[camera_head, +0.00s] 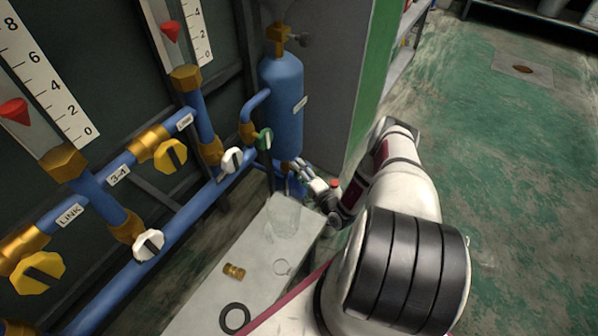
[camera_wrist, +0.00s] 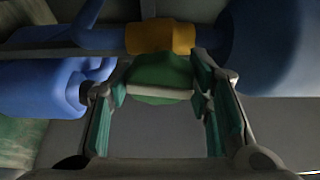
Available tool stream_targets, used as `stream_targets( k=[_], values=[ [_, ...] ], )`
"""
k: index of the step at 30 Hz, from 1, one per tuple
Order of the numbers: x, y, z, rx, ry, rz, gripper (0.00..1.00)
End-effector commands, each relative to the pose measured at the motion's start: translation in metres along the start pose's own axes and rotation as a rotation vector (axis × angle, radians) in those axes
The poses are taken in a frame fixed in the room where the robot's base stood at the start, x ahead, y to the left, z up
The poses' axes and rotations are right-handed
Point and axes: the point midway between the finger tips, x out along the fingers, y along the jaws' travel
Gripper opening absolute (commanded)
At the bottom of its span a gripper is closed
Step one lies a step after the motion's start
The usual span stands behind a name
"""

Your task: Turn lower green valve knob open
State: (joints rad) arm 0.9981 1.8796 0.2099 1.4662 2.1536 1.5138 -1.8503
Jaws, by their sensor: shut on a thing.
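The lower green valve knob (camera_wrist: 165,72) shows in the wrist view as a rounded green knob with a pale bar across it, in front of a brass fitting (camera_wrist: 168,36). My gripper (camera_wrist: 160,92) has its two green-padded fingers on either side of the knob and is shut on it. In the head view my gripper (camera_head: 297,172) is at the foot of the blue cylinder (camera_head: 283,100), and the knob it holds is hidden or too small to make out. Another green knob (camera_head: 264,139) sits higher, left of the cylinder.
Blue pipes with yellow knobs (camera_head: 170,156) and white knobs (camera_head: 149,244) run along the left. A pale table (camera_head: 205,290) below my gripper carries a clear glass (camera_head: 284,215), a brass fitting (camera_head: 234,271) and a black ring (camera_head: 235,318). Open green floor (camera_head: 510,180) lies right.

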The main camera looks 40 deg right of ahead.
Motion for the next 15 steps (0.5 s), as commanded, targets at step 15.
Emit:
stream_targets(
  k=[15],
  values=[
    [0.0005, 0.0005, 0.0009, -0.193, -0.002, -0.078, 0.18]
  ],
)
